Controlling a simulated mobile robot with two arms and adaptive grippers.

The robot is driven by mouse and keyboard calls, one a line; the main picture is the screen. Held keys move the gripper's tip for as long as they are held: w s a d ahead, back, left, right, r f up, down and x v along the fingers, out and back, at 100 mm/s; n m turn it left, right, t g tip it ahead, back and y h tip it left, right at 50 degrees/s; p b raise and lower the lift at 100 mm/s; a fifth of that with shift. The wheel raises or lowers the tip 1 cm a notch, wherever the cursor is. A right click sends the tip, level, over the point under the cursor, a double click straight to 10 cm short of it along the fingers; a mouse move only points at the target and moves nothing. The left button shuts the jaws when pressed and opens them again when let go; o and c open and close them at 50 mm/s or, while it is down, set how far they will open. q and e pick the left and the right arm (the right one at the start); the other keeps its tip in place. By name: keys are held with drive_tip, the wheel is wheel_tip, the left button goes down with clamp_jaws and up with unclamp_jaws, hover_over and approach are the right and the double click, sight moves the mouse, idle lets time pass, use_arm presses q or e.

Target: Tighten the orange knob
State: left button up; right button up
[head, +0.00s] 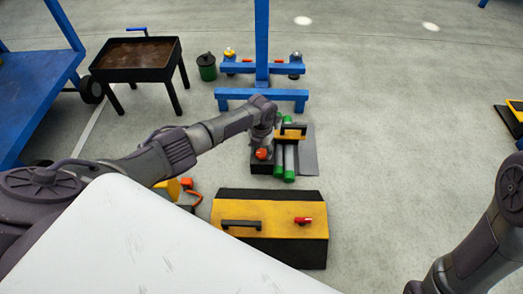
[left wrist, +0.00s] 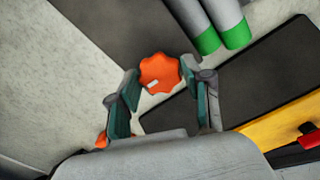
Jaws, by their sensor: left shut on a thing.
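The orange knob (head: 262,154) is a lobed disc that shows just below my left gripper (head: 265,143) in the head view. In the left wrist view the knob (left wrist: 160,73) sits between the two teal-padded fingertips of my left gripper (left wrist: 160,82), which are shut on it. A small pale mark shows on its face. The knob's base is a dark block (head: 262,168), partly hidden by the arm. My right arm shows at the right edge of the head view, but its gripper is out of the picture.
Grey tubes with green ends (head: 289,174) lie right beside the knob. A yellow and black toolbox (head: 262,215) with a red latch stands nearer. A blue stand (head: 262,94) rises behind. A black tray on legs (head: 135,73) is at back left.

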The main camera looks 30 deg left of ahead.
sight(262, 153)
use_arm(q)
drive_tip(key=shift+s+d, duration=0.1)
drive_tip(key=o, duration=1.1)
drive_tip(key=shift+o, duration=0.2)
wheel_tip(262, 153, up, 12)
